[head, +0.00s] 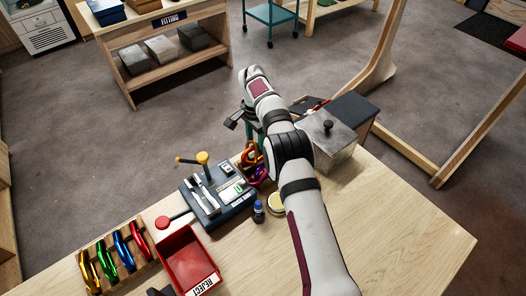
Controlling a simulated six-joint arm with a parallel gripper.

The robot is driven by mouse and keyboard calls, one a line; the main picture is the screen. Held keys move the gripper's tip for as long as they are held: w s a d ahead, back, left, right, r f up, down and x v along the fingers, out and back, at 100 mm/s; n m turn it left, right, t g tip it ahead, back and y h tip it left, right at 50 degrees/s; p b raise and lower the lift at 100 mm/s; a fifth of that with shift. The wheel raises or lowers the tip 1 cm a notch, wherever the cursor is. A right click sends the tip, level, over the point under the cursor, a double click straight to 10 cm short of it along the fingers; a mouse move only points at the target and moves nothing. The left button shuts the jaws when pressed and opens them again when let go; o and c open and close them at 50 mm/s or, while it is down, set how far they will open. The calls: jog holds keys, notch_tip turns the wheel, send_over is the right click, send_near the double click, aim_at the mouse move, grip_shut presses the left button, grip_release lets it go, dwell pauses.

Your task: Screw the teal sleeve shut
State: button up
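I cannot make out the teal sleeve in the head view; it is too small or hidden behind my arm. Several coloured carabiners hang close together beside my arm, among them an orange one (249,153) and a purple one (259,175). My gripper (234,121) is a small dark shape at the far end of my arm, above and beyond these carabiners. Its fingers are too small to show whether they are open or hold anything.
A grey device with a yellow-knobbed lever (203,158) stands left of the carabiners. A bottle (258,211) and a round tin (276,204) are nearer. A red REJECT bin (188,262) and a carabiner rack (103,263) are front left. A metal-lidded box (328,130) stands right. The right bench is clear.

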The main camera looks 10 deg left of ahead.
jog(key=shift+r, duration=1.25)
jog(key=shift+s+d, duration=0.85)
jog(key=shift+f, duration=0.1)
jog(key=shift+a+f, duration=0.15)
jog(key=shift+f, duration=0.55)
jog(key=shift+a+f, duration=0.15)
jog(key=shift+f, duration=0.5)
jog(key=shift+w+a, duration=0.7)
jog(key=shift+r, duration=0.15)
